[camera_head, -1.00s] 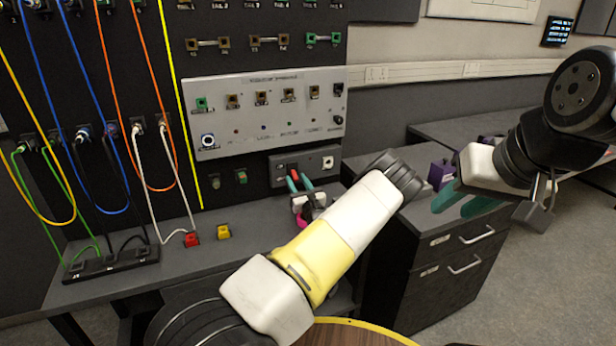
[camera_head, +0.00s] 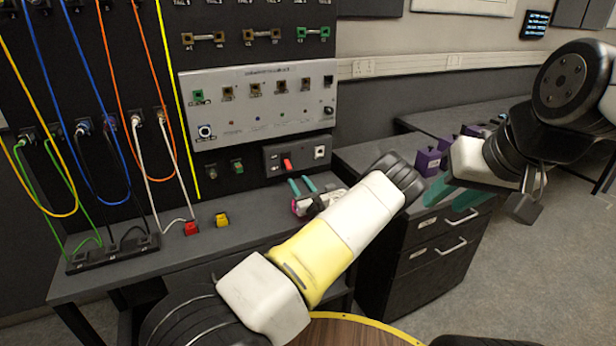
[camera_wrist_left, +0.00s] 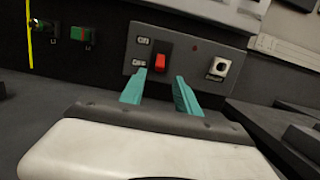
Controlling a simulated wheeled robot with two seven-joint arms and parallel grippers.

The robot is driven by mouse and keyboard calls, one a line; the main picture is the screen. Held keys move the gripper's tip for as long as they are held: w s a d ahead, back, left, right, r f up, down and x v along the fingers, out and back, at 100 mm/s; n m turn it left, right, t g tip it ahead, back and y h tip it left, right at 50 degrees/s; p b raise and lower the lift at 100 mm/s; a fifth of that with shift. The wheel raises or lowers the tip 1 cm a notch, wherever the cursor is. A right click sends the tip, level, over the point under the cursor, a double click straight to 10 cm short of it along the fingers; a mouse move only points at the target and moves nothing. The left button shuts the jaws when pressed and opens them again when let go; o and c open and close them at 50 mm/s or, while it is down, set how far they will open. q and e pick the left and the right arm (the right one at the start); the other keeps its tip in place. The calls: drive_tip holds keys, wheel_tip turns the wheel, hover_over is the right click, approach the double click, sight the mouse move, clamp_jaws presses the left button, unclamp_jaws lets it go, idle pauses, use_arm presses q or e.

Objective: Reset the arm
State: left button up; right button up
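The left arm reaches across the middle of the head view. My left gripper (camera_head: 300,181) has two teal fingers, spread apart and empty, in front of the dark switch box and below its red switch (camera_head: 287,163). In the left wrist view the open fingers (camera_wrist_left: 160,78) stand either side of and below the red switch (camera_wrist_left: 161,62), with ON and OFF labels at its left. They look clear of it. My right gripper (camera_head: 445,200) is at the right; its teal fingers look apart, with nothing seen between them.
A grey socket panel (camera_head: 260,105) is above. Purple blocks (camera_head: 428,162) stand on the drawer cabinet (camera_head: 440,240) near the right gripper.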

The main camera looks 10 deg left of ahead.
use_arm(q)
drive_tip(key=s+a+r+n+g+y, duration=0.3)
drive_tip(key=s+a+r+n+g, duration=0.7)
drive_tip(key=s+a+n+g, duration=0.3)
drive_tip(key=s+d+r+n+g+h, duration=0.1)
drive_tip(key=s+r+n+g+h, duration=0.3)
drive_tip(key=s+n, duration=0.45)
drive_tip(key=s+d+r+n+t+h, duration=0.3)
drive_tip(key=s+d+r+h, duration=0.3)
drive_tip(key=s, duration=0.5)
drive_tip(key=s+d+r+n+t+h, duration=0.3)
drive_tip(key=s+d+r+h, duration=0.3)
drive_tip(key=s+d+r, duration=0.2)
drive_tip(key=s+d+n, duration=0.1)
drive_tip(key=s+d, duration=0.1)
drive_tip(key=shift+s+d+r+t+h, duration=0.25)
drive_tip(key=shift+s+d+t+h, duration=0.05)
drive_tip(key=shift+s+t, duration=0.1)
